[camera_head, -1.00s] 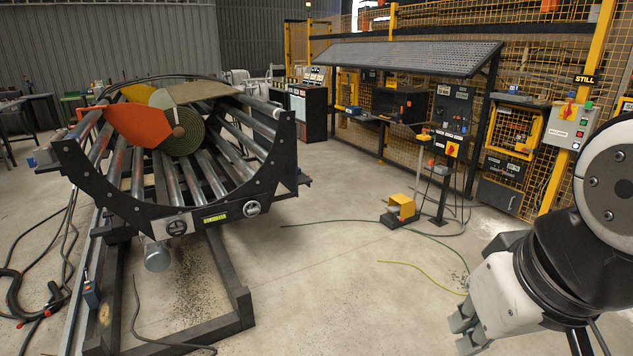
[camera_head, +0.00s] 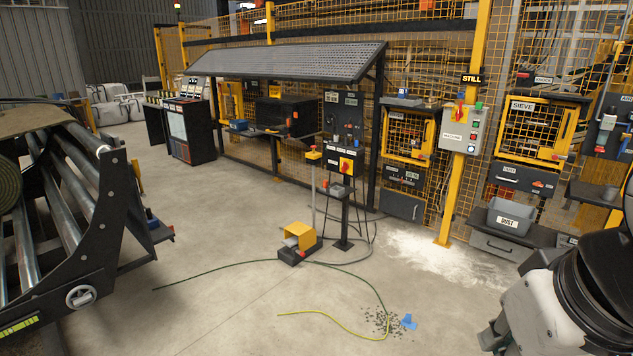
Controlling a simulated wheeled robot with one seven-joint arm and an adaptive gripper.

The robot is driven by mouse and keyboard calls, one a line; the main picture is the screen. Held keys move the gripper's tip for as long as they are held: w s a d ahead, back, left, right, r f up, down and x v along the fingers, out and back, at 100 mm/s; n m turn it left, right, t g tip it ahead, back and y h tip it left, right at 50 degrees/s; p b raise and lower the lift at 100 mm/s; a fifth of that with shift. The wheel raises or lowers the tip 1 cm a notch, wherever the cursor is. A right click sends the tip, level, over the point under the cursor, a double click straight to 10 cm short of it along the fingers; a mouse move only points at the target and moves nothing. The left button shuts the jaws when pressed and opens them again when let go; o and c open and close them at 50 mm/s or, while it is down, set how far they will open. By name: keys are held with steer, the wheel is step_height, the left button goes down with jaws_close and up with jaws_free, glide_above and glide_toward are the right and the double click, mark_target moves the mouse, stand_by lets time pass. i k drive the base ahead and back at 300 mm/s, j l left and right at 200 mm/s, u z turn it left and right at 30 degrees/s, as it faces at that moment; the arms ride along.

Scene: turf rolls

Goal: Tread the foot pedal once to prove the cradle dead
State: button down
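The foot pedal (camera_head: 298,240) stands on the concrete floor near the middle, under a yellow hood on a dark base, with a grey tread at its open front. The cradle (camera_head: 70,215) is at the left edge, partly out of view. It has steel rollers in a dark curved end frame, with part of a green turf roll (camera_head: 10,180) on it. My gripper (camera_head: 490,340) is at the lower right, well apart from the pedal; its fingers are cut off by the frame and my wrist, so its opening is unclear.
A post with a red-and-yellow switch box (camera_head: 346,165) stands just behind the pedal. Green and yellow hoses (camera_head: 330,318) lie on the floor in front, by crumbs and a small blue piece (camera_head: 408,322). White powder (camera_head: 425,252) covers floor at right. Floor between cradle and pedal is mostly clear.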

mark_target(291, 241)
steer(key=i, duration=2.25)
steer(key=i+l+u, duration=0.35)
steer(key=i, duration=0.35)
steer(key=i+l+u, duration=0.35)
steer(key=i, duration=0.35)
steer(key=i+l+u, duration=0.3)
steer(key=i+l, duration=0.3)
